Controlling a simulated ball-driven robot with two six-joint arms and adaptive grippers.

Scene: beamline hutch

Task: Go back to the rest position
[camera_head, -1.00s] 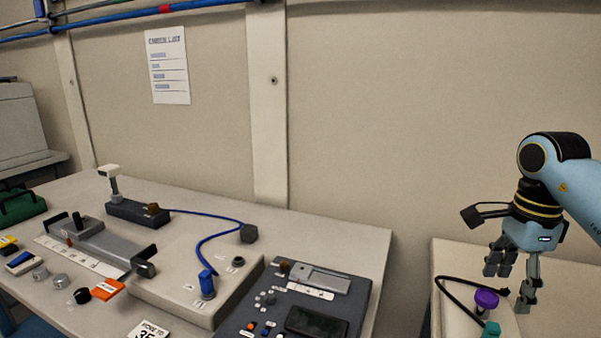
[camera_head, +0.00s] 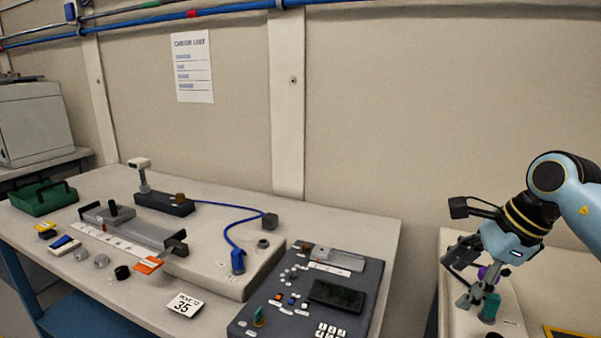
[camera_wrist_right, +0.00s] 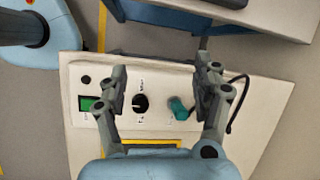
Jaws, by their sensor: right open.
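My right gripper (camera_head: 468,275) is at the right in the head view, tilted, above a pale box on the side table. Its two fingers are apart with nothing between them. In the right wrist view the open fingers (camera_wrist_right: 165,85) frame a black knob (camera_wrist_right: 140,102) and a teal connector (camera_wrist_right: 180,108) on the panel below. A purple knob (camera_head: 490,272) is partly hidden behind the gripper, and the teal piece (camera_head: 490,308) shows just under it. My left gripper is not in view.
The main table (camera_head: 350,232) holds a grey rail device (camera_head: 140,230), a dark keypad panel (camera_head: 270,320), a blue cable (camera_head: 232,232) and a green tray (camera_head: 42,212). A "35" card (camera_head: 184,304) lies near the front edge.

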